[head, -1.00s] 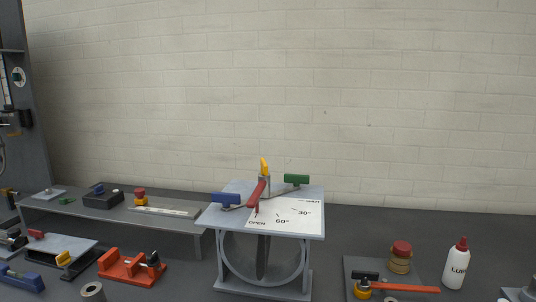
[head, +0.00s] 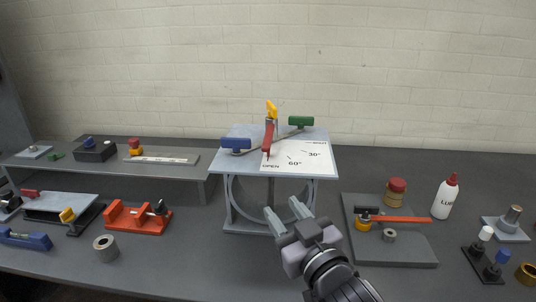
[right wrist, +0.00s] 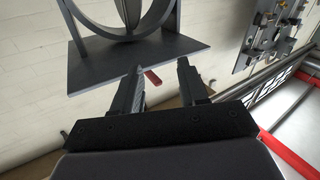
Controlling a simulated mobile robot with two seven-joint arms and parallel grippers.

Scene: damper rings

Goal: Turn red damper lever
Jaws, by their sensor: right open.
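The damper stand (head: 318,176) has a grey top plate with a white dial sheet marked OPEN, 30° and 60°. The red lever (head: 268,136) lies over the top, its near end toward the OPEN mark. A blue handle (head: 236,144), a green handle (head: 301,121) and a yellow piece (head: 272,106) sit around it. My right gripper (head: 288,212) is open and empty, below and in front of the top plate, apart from the lever. In the right wrist view, a red piece (right wrist: 153,78) shows between the open fingers, beside a grey plate; I cannot tell whether it is the lever. My left gripper is not seen.
A grey board (head: 405,253) with an orange-handled tool (head: 400,219) and a red-topped yellowish stack (head: 396,192) lies to the right. An orange fixture (head: 137,218) and a grey ring (head: 105,248) are at left.

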